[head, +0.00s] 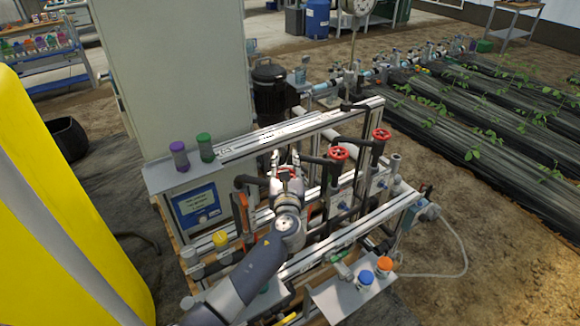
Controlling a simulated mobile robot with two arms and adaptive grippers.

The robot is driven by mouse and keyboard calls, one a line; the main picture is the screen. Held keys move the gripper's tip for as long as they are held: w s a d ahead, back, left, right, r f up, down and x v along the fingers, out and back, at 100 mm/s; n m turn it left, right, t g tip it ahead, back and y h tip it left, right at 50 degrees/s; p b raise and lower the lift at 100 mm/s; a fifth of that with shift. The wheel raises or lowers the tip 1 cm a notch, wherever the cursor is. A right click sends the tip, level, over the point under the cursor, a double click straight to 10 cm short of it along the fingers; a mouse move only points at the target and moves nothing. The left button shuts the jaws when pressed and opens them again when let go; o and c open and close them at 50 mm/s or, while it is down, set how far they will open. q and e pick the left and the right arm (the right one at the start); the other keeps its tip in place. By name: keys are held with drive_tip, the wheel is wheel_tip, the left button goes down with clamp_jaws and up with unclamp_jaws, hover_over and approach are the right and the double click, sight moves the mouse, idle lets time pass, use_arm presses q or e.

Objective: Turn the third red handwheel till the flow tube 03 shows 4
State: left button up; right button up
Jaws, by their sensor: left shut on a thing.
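My left arm reaches up from the bottom into the skid. My left gripper (286,161) points away from me and is shut on a red handwheel (289,173), which its fingers and wrist mostly hide. Two more red handwheels stand free to its right on dark valve stems: one in the middle (339,153) and one farther back (381,134). No wheel numbers are legible. I cannot pick out flow tube 03 or read its scale. My right gripper is not in view.
Metal rails (325,246) and pipes crowd around the gripper. Jars with purple (179,156) and green (205,147) lids stand on a ledge at left. Blue-lidded and orange-lidded jars (384,267) stand on the front shelf. A large yellow object (60,200) fills the left.

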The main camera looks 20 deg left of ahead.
use_arm(q)
drive_tip(key=n+g+y, duration=0.1)
drive_tip(key=y, duration=0.1)
drive_tip(key=n+g+y+b, duration=0.1)
drive_tip(key=n+y, duration=0.1)
drive_tip(key=s+a+f+n+g+y+b, duration=0.1)
drive_tip(key=g+y, duration=0.1)
drive_tip(key=shift+s+a+n+g+y+b, duration=0.2)
drive_tip(key=shift+n+g+y+b, duration=0.2)
drive_tip(key=shift+n+g+y, duration=0.25)
drive_tip(key=shift+s+a+n+g+y+b, duration=0.15)
drive_tip(key=shift+s+n+g+y+b, duration=0.1)
drive_tip(key=shift+n+g+y+b, duration=0.4)
drive_tip(key=shift+s+a+n+g+y+b, duration=0.2)
drive_tip(key=shift+n+g+y, duration=0.2)
drive_tip(key=shift+n+g, duration=0.45)
drive_tip(key=shift+g, duration=0.35)
drive_tip(key=o, duration=1.2)
drive_tip(key=shift+s+d+r, duration=0.1)
drive_tip(key=shift+r, duration=0.05)
drive_tip(key=shift+o, duration=0.4)
drive_tip(key=shift+d+r, duration=0.1)
drive_tip(key=shift+r, duration=0.05)
